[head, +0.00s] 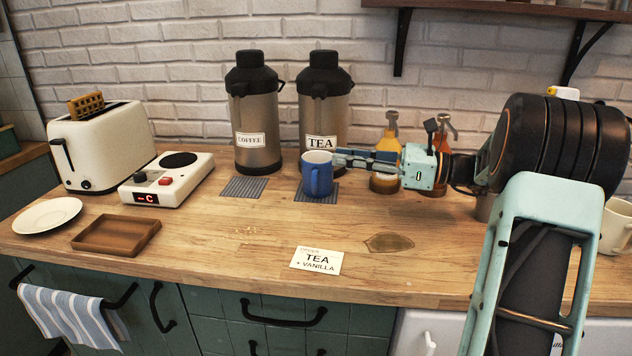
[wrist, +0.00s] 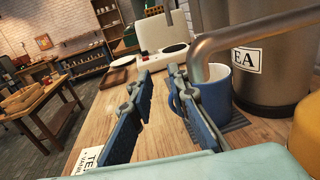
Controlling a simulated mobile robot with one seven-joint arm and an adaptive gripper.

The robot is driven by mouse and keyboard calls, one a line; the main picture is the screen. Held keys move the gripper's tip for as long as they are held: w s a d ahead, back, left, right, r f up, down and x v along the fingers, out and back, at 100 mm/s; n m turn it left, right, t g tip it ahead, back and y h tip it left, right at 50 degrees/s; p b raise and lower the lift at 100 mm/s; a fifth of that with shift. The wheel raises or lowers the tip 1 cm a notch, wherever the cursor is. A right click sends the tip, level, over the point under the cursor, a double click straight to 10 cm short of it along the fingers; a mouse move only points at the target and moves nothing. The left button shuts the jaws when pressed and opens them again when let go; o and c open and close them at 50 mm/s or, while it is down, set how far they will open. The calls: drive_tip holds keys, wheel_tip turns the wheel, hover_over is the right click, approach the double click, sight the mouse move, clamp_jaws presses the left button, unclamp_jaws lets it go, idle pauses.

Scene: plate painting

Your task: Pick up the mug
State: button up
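The blue mug (head: 317,178) stands upright on a grey ribbed mat (head: 301,196) in front of the TEA dispenser (head: 325,92). Its inside looks pale. The mug also shows in the wrist view (wrist: 218,84), behind the right finger, with its handle on the left. My gripper (head: 340,159) is beside the mug's upper right edge in the head view. In the wrist view my gripper (wrist: 160,76) is open, with nothing between its fingers. The right finger overlaps the mug's handle side there; I cannot tell whether they touch.
Syrup pump bottles (head: 387,150) stand close beside and behind my gripper. A curved metal spout (wrist: 215,50) crosses the wrist view near the mug. The COFFEE dispenser (head: 255,110) stands left, with an empty mat (head: 244,187).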

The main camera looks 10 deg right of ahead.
drive_tip(key=b, duration=0.2)
approach(314, 183)
drive_tip(key=shift+w+a+f, duration=0.15)
drive_tip(key=shift+w+a, duration=0.25)
drive_tip(key=shift+a, duration=0.1)
drive_tip(key=shift+w+a+f, duration=0.15)
drive_tip(key=shift+w+a, duration=0.3)
drive_tip(key=shift+a, duration=0.1)
drive_tip(key=shift+b+x, duration=0.35)
drive_tip(key=shift+x, duration=0.6)
drive_tip(key=shift+b+x, duration=0.55)
drive_tip(key=shift+x, duration=2.2)
drive_tip(key=shift+f, duration=0.1)
clamp_jaws()
